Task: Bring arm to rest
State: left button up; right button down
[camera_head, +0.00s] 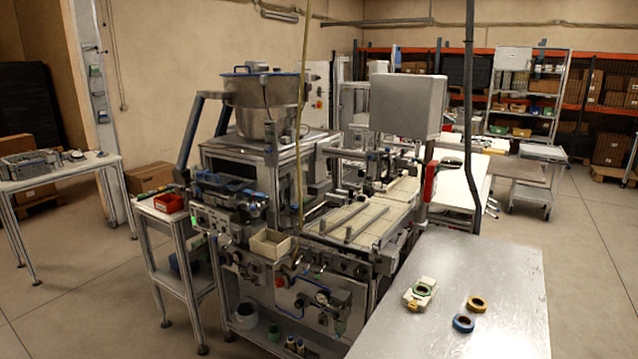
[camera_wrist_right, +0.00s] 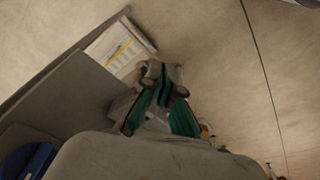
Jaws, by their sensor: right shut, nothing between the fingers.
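My right gripper (camera_wrist_right: 162,84) shows in the right wrist view, with its dark, green-edged fingers drawn together and nothing between them. No tape reel is near it in that view. Neither gripper shows in the head view, and my left gripper is in no view.
A large machine with a metal bowl (camera_head: 262,105) stands left of the metal table. A side table (camera_head: 60,172) stands at the far left. A dark pole (camera_head: 468,120) rises behind the metal table. The right part of this table is bare. Open floor (camera_head: 590,260) lies to the right.

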jog(key=s+a+f+b, duration=0.1)
jog(key=s+f, duration=0.4)
jog(key=s, duration=0.5)
jog(key=s+a+f+n+b, duration=0.1)
jog(key=s+a+f, duration=0.2)
jog(key=s, duration=0.7)
jog(key=s+a+f+n+g+b, duration=0.1)
jog(key=s+a+f+b, duration=0.1)
jog(key=s+f, duration=0.5)
jog(key=s, duration=0.3)
jog(key=shift+a+f, duration=0.25)
jog(key=shift+f, duration=0.05)
